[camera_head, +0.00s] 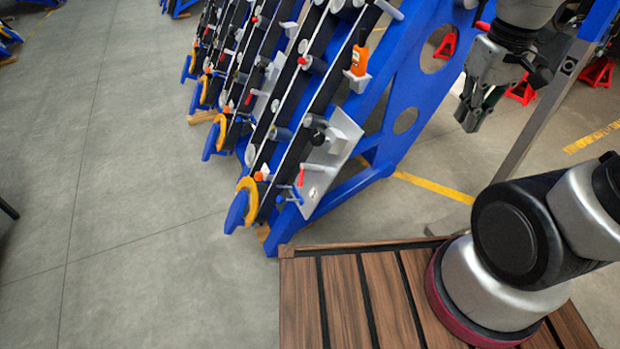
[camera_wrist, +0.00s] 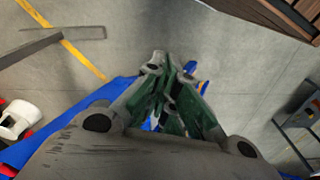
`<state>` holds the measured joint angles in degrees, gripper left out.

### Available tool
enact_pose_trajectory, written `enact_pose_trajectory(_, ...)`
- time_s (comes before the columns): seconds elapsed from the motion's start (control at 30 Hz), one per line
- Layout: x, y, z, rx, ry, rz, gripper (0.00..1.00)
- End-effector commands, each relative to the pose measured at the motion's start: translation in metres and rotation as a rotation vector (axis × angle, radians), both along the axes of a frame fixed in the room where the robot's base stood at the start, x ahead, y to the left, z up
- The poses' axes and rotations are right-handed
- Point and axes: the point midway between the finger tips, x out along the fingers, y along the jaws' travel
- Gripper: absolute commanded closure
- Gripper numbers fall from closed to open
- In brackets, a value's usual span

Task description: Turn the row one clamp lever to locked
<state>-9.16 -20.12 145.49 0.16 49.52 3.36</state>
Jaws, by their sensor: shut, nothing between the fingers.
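The blue harvester chassis (camera_head: 405,75) holds several slanted dark rows with fittings. On the nearest row's pale plate (camera_head: 338,145) there is a small red lever (camera_head: 301,175), standing roughly upright, with a blue handle (camera_head: 289,194) beside it. I cannot tell for sure which part is the row one clamp lever or whether it is locked. My gripper (camera_head: 470,118) is shut and empty at the upper right, apart from these fittings. In the wrist view its green-padded fingers (camera_wrist: 170,80) are together and hide part of the blue frame behind them.
An orange-handled part (camera_head: 359,60) sits higher on the nearest row. Yellow-orange hooks (camera_head: 246,187) stick out at the rows' lower ends. Red stands (camera_head: 597,72) are on the floor at the right.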

Motion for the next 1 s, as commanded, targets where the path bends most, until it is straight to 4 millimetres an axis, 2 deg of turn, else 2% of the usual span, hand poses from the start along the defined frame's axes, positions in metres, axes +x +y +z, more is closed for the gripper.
enact_pose_trajectory(0.17,0.019,0.018,-0.039,-0.012,0.079,0.003,1.0)
enact_pose_trajectory(0.27,0.033,0.034,-0.074,-0.022,0.122,-0.012,1.0)
enact_pose_trajectory(0.57,0.067,0.09,-0.217,-0.037,0.148,-0.192,1.0)
enact_pose_trajectory(0.73,0.08,0.121,-0.306,0.02,0.066,-0.408,1.0)
enact_pose_trajectory(0.83,0.09,0.142,-0.355,0.116,-0.014,-0.598,1.0)
enact_pose_trajectory(0.9,0.101,0.158,-0.382,0.233,-0.078,-0.768,1.0)
enact_pose_trajectory(1.0,0.122,0.18,-0.398,0.449,-0.146,-1.007,1.0)
